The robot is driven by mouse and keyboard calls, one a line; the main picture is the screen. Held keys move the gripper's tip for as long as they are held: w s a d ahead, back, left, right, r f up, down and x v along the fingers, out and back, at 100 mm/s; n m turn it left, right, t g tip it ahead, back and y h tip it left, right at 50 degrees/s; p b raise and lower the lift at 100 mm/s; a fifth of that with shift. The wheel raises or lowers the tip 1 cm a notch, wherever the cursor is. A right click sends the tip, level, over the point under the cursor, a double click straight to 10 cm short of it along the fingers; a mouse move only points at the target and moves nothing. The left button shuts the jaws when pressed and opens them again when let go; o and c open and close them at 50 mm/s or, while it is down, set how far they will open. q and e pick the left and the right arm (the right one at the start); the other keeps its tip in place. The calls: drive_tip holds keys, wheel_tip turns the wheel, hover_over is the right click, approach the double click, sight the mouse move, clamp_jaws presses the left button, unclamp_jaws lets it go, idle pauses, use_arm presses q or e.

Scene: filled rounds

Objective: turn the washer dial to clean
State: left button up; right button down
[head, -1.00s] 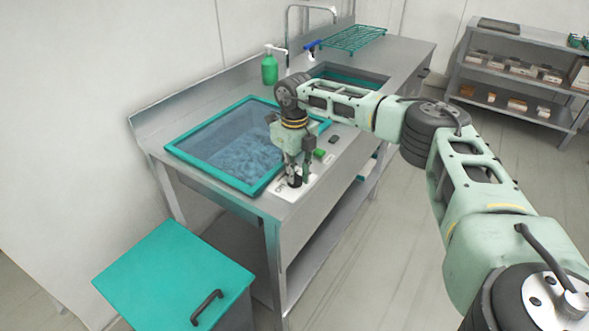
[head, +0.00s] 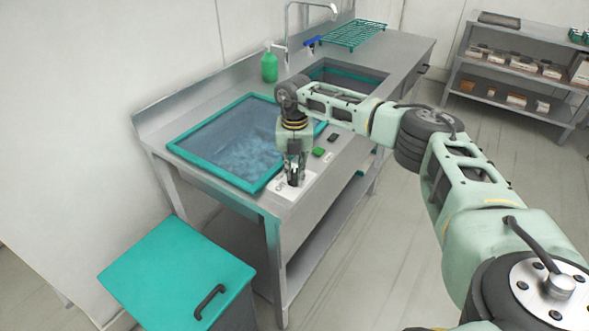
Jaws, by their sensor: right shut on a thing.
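The washer (head: 184,154) is a teal-framed basin with a glassy cover and bluish water, set in the steel counter. Its dial (head: 294,180) is a small dark knob on a white label plate (head: 281,188) at the counter's front edge. Lettering on the plate is partly covered and too small to read fully. My right gripper (head: 294,178) points down over the plate and is shut on the dial, hiding most of it. Which way the dial points cannot be told. My left gripper is not in view.
A green button (head: 319,152) and a dark switch (head: 333,137) sit beside the plate. Behind are a green bottle (head: 269,66), a faucet (head: 287,35), a sink (head: 345,76) and a teal rack (head: 353,36). A teal-lidded bin (head: 175,270) stands in front left. Shelves (head: 520,70) stand at right.

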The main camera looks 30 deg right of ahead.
sight(295, 173)
drive_tip(key=shift+w+r+m, duration=0.15)
drive_tip(key=shift+m, duration=0.25)
drive_tip(key=c, duration=1.7)
unclamp_jaws()
wheel_tip(295, 173, up, 12)
drive_tip(key=shift+f, duration=0.1)
